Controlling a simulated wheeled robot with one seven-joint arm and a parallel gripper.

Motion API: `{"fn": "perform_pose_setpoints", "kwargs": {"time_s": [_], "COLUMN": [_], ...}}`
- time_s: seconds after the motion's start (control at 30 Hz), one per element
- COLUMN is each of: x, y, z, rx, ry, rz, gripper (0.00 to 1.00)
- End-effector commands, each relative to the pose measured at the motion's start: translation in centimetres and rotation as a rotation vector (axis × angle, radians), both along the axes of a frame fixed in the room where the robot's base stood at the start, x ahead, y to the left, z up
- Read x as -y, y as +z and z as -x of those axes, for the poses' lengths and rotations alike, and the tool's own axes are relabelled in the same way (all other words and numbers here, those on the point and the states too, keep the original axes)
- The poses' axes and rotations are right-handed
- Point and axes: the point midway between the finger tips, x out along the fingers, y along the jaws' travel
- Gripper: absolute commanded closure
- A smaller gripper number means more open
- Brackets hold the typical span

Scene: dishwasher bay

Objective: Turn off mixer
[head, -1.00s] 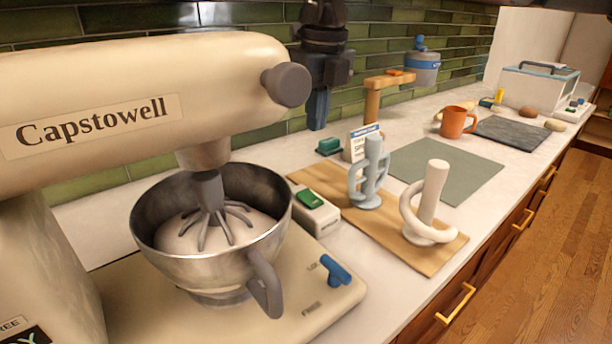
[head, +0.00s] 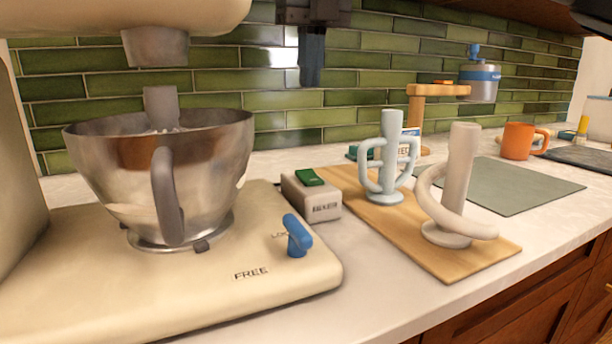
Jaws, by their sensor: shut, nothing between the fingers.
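The cream stand mixer (head: 80,270) fills the left side of the head view, its raised head cut off by the top edge. Its metal bowl (head: 215,160) sits on the base, with the grey shaft (head: 160,108) reaching into it. A blue lever (head: 297,236) is on the base, near the words LOCK and FREE. Right beside the base stands a small pale switch box (head: 325,205) with a green button (head: 306,177) on top and a label that seems to read MIXER. My gripper (head: 311,82) is shut and empty, hanging above and behind the switch box.
Right of the box, a wooden board (head: 470,262) carries a pale blue holder (head: 392,160) and a white one (head: 460,170). Behind are a wooden stand (head: 414,110), a grey-blue canister (head: 480,82) and an orange mug (head: 520,141). A grey-green mat (head: 520,188) lies bare.

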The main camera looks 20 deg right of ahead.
Motion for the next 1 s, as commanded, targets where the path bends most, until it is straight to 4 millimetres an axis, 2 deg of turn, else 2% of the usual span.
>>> {"fn": "perform_pose_setpoints", "kwargs": {"time_s": [0.37, 0.53, 0.67, 1.0], "x": [0.0, 0.0, 0.0, 0.0], "y": [0.1, -0.7, -2.5, -9.2], "z": [0.1, 0.0, -0.2, -1.0], "rx": [0.000, -0.001, -0.003, -0.002], "ry": [-0.005, -0.005, -0.005, -0.004], "rz": [-0.001, -0.001, -0.003, -0.002], "gripper": [1.00, 1.00, 1.00, 1.00]}}
